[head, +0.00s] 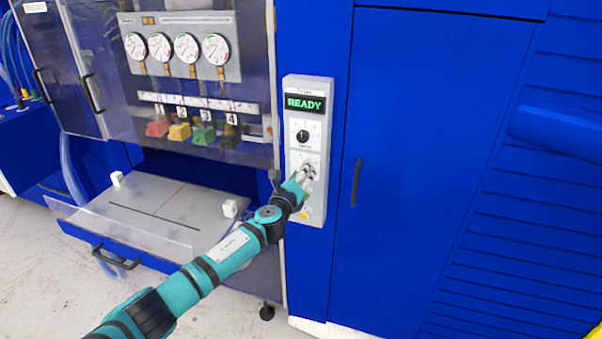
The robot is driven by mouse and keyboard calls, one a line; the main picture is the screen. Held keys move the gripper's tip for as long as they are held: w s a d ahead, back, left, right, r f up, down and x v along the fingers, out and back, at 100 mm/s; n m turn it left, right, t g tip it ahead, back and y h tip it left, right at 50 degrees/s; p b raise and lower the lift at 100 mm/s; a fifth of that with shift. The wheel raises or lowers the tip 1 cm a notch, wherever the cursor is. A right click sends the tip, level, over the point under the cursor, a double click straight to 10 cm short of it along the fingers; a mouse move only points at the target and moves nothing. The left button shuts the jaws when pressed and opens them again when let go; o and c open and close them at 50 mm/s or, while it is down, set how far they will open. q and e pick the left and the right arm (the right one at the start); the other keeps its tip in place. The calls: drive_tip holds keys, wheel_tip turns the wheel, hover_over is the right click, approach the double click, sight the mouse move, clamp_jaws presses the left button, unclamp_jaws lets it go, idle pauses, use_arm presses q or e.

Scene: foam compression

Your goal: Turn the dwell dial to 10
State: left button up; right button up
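The control panel (319,118) is a pale upright box on the front of the blue machine. Its display (305,103) reads READY in green. Below the display is a black round dial (303,136) with small markings too fine to read. My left gripper (306,173) is at the lower part of the panel, below the black dial. It covers whatever control is there, so a second dial cannot be made out. Its fingers are small in the view, and I cannot tell whether they are shut on anything. My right gripper is out of view.
Left of the panel are gauges (187,48), several coloured valves (180,132) and a grey platen (170,207) behind a clear guard (125,225). A blue door with a dark handle (356,183) is right of the panel. A yellow button (304,215) sits below my gripper.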

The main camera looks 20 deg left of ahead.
use_arm(q)
drive_tip(key=shift+o, duration=1.4)
drive_tip(key=s, duration=1.2)
drive_tip(key=shift+a, duration=0.25)
drive_tip(key=shift+f, duration=0.1)
